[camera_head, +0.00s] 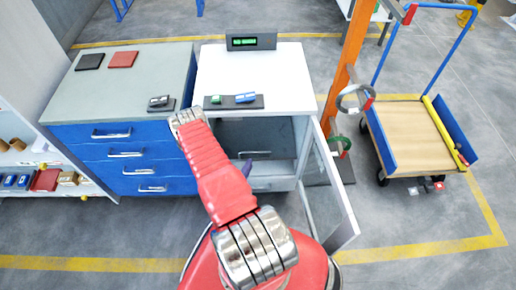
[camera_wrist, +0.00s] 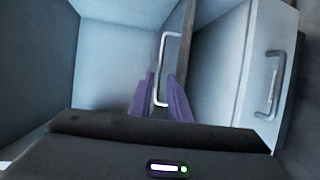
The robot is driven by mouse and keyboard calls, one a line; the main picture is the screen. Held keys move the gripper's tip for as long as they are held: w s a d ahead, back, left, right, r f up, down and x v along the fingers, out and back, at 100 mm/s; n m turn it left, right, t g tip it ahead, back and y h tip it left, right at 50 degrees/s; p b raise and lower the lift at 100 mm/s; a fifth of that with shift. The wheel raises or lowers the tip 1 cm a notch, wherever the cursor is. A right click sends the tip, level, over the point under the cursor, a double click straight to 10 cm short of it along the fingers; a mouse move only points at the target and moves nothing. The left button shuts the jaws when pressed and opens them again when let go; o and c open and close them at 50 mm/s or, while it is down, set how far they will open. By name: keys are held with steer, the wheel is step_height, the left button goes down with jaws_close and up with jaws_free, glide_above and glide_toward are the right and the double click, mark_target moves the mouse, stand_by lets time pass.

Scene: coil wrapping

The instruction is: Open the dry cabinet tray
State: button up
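The white dry cabinet (camera_head: 285,65) stands with its glass door (camera_head: 322,190) swung open to the right. Inside is a grey tray with a metal handle (camera_head: 254,153). In the wrist view the tray handle (camera_wrist: 163,60) lies between the two purple fingers of my gripper (camera_wrist: 160,82). The fingers look apart, with gaps beside the bar; firm contact does not show. In the head view my red arm hides part of the cabinet opening, and only a bit of purple finger (camera_head: 246,168) shows.
A lower drawer handle (camera_wrist: 272,85) is close by on the white front. A blue drawer cabinet (camera_head: 120,150) stands at left. An orange post (camera_head: 345,75) with coils and a wooden-bed cart (camera_head: 415,135) are at right. Open floor lies in front.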

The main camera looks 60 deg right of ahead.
mark_target(256, 152)
steer(key=shift+d, duration=0.1)
steer(key=d, duration=0.4)
steer(key=d+f, duration=0.1)
steer(key=d, duration=0.4)
steer(key=w+d+f, duration=0.1)
steer(key=d, duration=0.3)
steer(key=shift+d+f, duration=0.2)
steer(key=shift+f, duration=0.05)
steer(key=shift+c, duration=0.4)
jaws_close()
steer(key=shift+a+f, duration=0.1)
steer(key=shift+a, duration=0.3)
steer(key=shift+d, duration=0.15)
steer(key=shift+s, duration=0.1)
